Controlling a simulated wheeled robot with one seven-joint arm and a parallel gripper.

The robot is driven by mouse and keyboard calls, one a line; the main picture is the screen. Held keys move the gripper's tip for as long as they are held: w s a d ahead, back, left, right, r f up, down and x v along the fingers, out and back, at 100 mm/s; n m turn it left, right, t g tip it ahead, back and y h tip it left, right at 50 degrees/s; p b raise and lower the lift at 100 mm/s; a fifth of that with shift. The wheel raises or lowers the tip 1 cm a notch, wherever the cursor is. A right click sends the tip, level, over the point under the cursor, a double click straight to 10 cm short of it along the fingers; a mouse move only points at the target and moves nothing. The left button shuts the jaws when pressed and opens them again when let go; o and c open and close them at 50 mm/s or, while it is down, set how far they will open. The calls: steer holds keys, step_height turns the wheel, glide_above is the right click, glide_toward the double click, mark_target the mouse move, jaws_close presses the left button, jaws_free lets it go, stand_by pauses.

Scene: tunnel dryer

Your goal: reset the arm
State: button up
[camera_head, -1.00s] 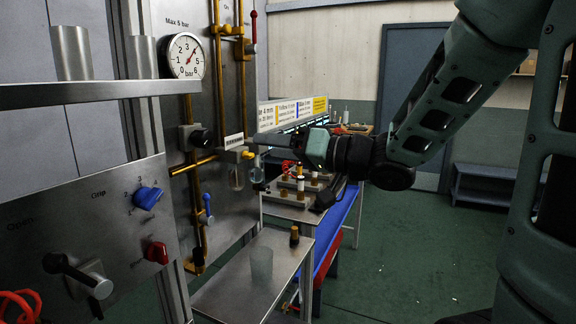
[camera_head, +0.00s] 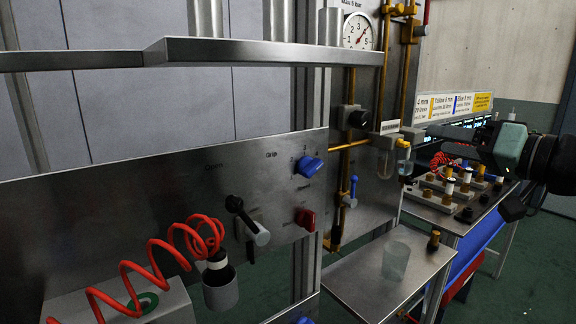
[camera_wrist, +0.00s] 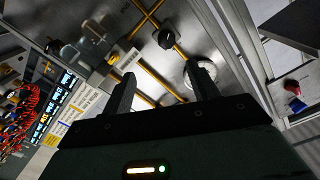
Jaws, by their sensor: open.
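The pressure gauge (camera_head: 358,31) is above and left of my gripper in the head view. In the wrist view, the right finger partly covers it.
A control panel (camera_head: 130,215) with a blue knob (camera_head: 308,167), a red knob (camera_head: 305,218) and a black lever (camera_head: 247,220) fills the left. A red coiled hose (camera_head: 125,285) hangs there. A metal table (camera_head: 360,285) bears a translucent cup (camera_head: 396,261). A bench with fittings (camera_head: 450,205) stands behind.

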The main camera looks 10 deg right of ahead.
steer(key=a+f+n+g+h, duration=0.2)
steer(key=a+f+g+h, duration=0.35)
steer(key=a+f, duration=0.6)
steer(key=s+a+f+n+g, duration=0.2)
steer(key=s+f+g, duration=0.1)
steer(key=s, duration=0.4)
steer(key=s+a+f+n+g+h, duration=0.1)
steer(key=s+a+f+n+g, duration=0.1)
steer(key=s, duration=0.5)
steer(key=s+a+f+n+g+h, duration=0.1)
steer(key=s+a+f+n+g, duration=0.1)
steer(key=s+f+g, duration=0.3)
steer(key=s, duration=0.3)
steer(key=shift+a+f, duration=0.25)
steer(key=shift+f, duration=0.05)
steer(key=shift+h, duration=0.25)
steer(key=shift+c, duration=0.3)
stand_by(0.9)
